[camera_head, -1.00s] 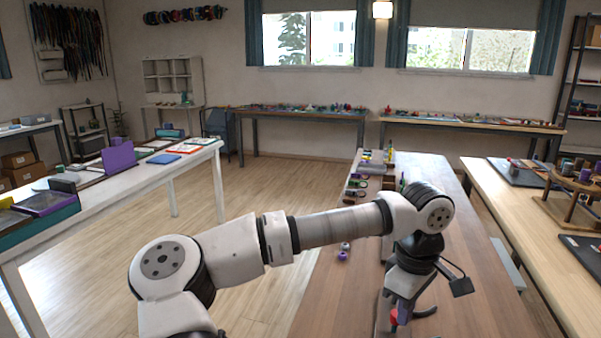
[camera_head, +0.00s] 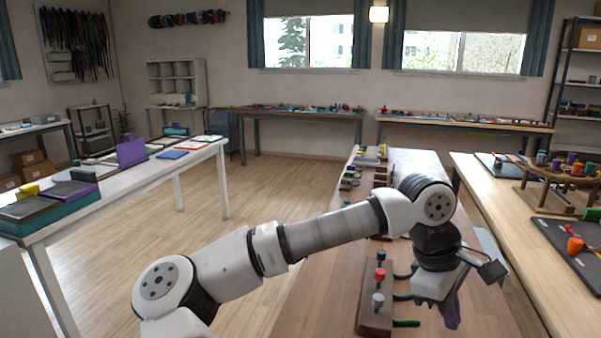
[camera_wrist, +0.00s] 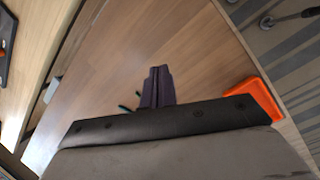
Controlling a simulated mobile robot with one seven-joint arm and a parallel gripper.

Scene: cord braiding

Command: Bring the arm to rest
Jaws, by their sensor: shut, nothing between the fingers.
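My gripper (camera_head: 449,312) hangs at the end of my arm over the wooden bench (camera_head: 335,275), in the lower right of the head view. In the wrist view its dark fingers (camera_wrist: 157,88) are together with nothing between them, above bare wood. To its left stands a wooden block (camera_head: 375,315) with a row of upright pegs, one topped red (camera_head: 380,275) and others grey. Dark green hooked pieces stick out from the block toward my gripper. The gripper looks apart from the block.
A bench to the right holds a round wooden braiding stand (camera_head: 560,176) with coloured bobbins and a dark mat (camera_head: 575,240) with an orange bobbin. A white table (camera_head: 140,182) stands left. An orange object (camera_wrist: 258,97) shows in the wrist view. The floor between tables is clear.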

